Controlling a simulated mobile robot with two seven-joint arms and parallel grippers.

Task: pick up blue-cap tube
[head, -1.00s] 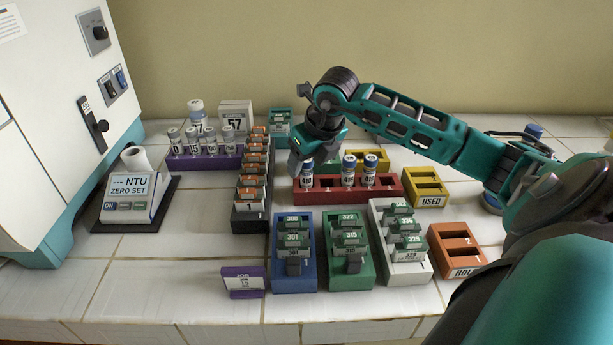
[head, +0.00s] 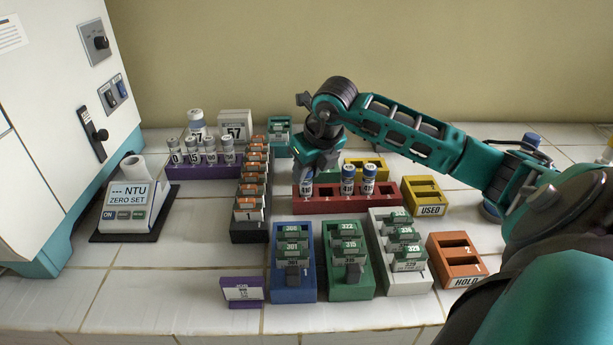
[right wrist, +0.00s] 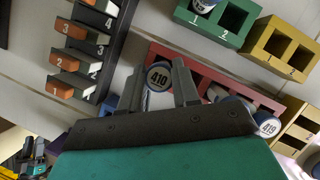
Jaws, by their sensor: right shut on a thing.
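The red rack (head: 345,206) holds three blue-capped tubes in a row. The leftmost tube (head: 306,189) is partly hidden by my right gripper (head: 307,172), which comes down over it from above. In the right wrist view its round numbered cap top (right wrist: 158,76) lies between the two fingers of my right gripper (right wrist: 161,86), which is shut on it. The tube still stands at its place in the rack. The middle tube (head: 348,180) and right tube (head: 368,180) stand upright beside it, apart from the gripper. My left gripper is not in view.
Behind the red rack are a green rack (right wrist: 222,22) and a yellow rack (right wrist: 283,47). A black rack of orange-topped pieces (head: 250,230) stands close left. Blue (head: 293,290), green (head: 347,290) and white (head: 414,285) racks stand in front.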

